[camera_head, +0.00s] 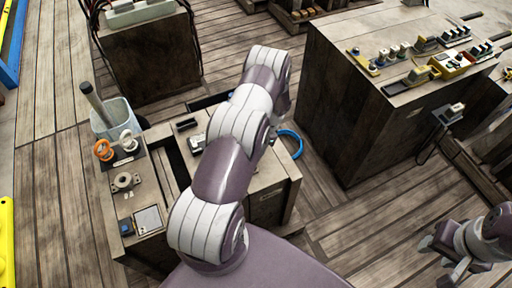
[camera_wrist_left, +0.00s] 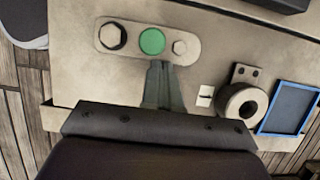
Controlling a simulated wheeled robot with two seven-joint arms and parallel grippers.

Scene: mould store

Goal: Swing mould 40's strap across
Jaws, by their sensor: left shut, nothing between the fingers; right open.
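In the left wrist view a pale, round-ended strap plate (camera_wrist_left: 188,48) lies on the beige top (camera_wrist_left: 75,75). It has a dark hex bolt (camera_wrist_left: 113,36) at its left end, a green disc (camera_wrist_left: 152,41) in the middle and a lighter bolt (camera_wrist_left: 180,47) at the right. No number is legible. My left gripper (camera_wrist_left: 160,66) is shut and empty, its tips just below the green disc; I cannot tell whether they touch the strap. In the head view my left arm hides that gripper and the strap. My right gripper (camera_head: 437,260) is open and empty at the lower right, over the floor.
In the left wrist view a grey round collar (camera_wrist_left: 243,104) and a blue-rimmed tray (camera_wrist_left: 290,107) lie to the right. In the head view a bin (camera_head: 113,118) and an orange ring (camera_head: 103,150) are left of my arm. A large dark cabinet (camera_head: 350,110) stands to the right.

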